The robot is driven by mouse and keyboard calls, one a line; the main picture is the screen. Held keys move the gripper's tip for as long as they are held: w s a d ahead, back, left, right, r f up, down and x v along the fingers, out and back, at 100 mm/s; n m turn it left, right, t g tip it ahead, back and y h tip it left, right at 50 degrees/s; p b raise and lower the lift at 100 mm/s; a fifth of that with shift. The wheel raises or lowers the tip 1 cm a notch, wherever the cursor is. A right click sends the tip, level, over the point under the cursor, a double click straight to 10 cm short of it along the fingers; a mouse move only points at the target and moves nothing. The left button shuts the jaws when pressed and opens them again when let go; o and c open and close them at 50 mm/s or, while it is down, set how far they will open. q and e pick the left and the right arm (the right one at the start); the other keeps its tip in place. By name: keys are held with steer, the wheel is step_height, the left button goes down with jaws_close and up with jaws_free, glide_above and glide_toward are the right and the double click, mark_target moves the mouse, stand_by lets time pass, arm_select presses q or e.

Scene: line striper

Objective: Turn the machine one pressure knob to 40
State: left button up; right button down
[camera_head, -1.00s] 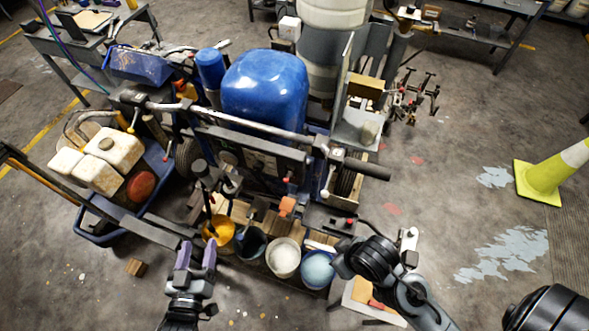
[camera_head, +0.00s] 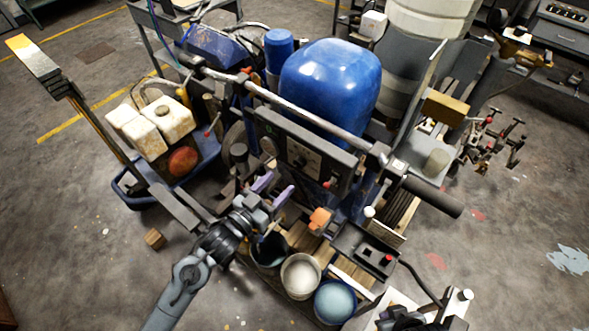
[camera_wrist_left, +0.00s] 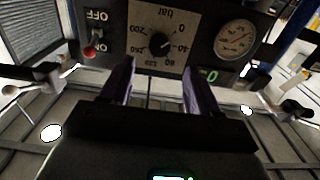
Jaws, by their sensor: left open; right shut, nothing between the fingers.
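The pressure knob (camera_wrist_left: 159,42) is a dark round knob on a pale dial plate marked in bar, in the left wrist view. A small light mark on it seems to face the 40 side, but the exact reading is hard to tell. In the head view the dial plate (camera_head: 302,156) sits on the blue machine's dark panel. My left gripper (camera_head: 273,190) is open in front of this panel. In the left wrist view its purple fingers (camera_wrist_left: 158,84) are apart, below the knob and not around it. My right gripper's fingers are not visible; only dark arm parts show at the bottom right.
Right of the knob is a round gauge (camera_wrist_left: 235,39), with a green 0 display (camera_wrist_left: 208,76) below it. A red toggle switch (camera_wrist_left: 91,47) is to the left. A handlebar (camera_head: 300,115) crosses above the panel. Buckets (camera_head: 300,275) stand below it.

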mark_target(297, 165)
arm_select(q)
steer(key=x, duration=0.7)
steer(key=shift+w+d, duration=0.2)
steer(key=c, duration=1)
steer(key=shift+c, duration=0.2)
steer(key=shift+m, duration=0.4)
steer(key=m, duration=0.3)
steer(key=shift+m, duration=0.4)
steer(key=m, duration=0.4)
steer(key=shift+m, duration=0.4)
